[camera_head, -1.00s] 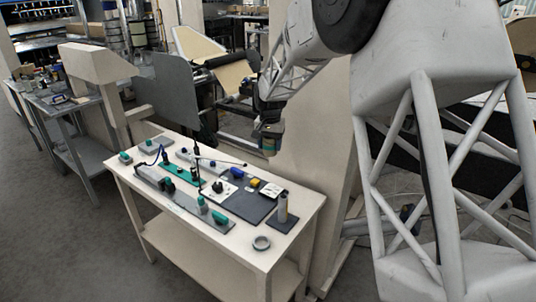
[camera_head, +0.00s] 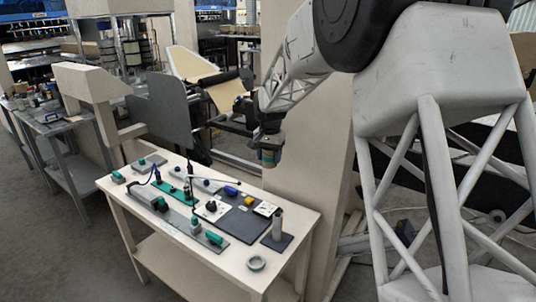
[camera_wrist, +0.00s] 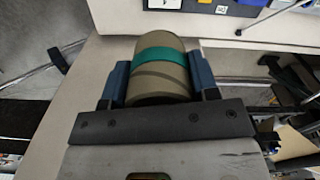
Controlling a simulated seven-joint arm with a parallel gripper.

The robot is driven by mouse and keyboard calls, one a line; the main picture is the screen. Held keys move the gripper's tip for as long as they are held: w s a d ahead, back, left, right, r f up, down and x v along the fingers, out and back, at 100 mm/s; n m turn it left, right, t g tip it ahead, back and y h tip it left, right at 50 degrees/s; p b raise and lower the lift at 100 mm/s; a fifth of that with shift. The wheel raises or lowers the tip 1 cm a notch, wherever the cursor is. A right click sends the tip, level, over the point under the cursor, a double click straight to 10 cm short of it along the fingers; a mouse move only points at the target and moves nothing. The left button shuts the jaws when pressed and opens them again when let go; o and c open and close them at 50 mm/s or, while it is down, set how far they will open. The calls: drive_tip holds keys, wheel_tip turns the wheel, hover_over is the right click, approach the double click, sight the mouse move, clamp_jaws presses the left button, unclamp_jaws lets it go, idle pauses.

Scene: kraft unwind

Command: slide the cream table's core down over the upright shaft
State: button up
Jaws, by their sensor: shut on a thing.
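My gripper (camera_wrist: 160,80) is shut on the core (camera_wrist: 160,86), a tan cylinder with a green band, which lies between its two blue fingers in the wrist view. In the head view my gripper (camera_head: 269,146) points down with the core (camera_head: 269,159) in it, above the back right edge of the cream table (camera_head: 225,265). The upright shaft (camera_head: 278,224) is a grey post on a dark square base near the table's right end. The core is well above the shaft and apart from it. The core's far end is hidden in the wrist view.
A dark panel (camera_head: 240,222) with small blocks lies left of the shaft. A long grey plate (camera_head: 188,228) with green parts runs along the front. A cream pillar (camera_head: 312,150) stands close behind the gripper.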

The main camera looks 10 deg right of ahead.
drive_tip(key=s+f+m, duration=0.4)
drive_tip(key=s+m, duration=0.9)
drive_tip(key=s, duration=0.1)
drive_tip(key=shift+f, duration=0.15)
drive_tip(key=shift+s+a+f, duration=0.1)
drive_tip(key=shift+f, duration=0.05)
hover_over(277, 215)
drive_tip(key=shift+f, duration=2.4)
drive_tip(key=shift+f, duration=2.9)
idle(0.9)
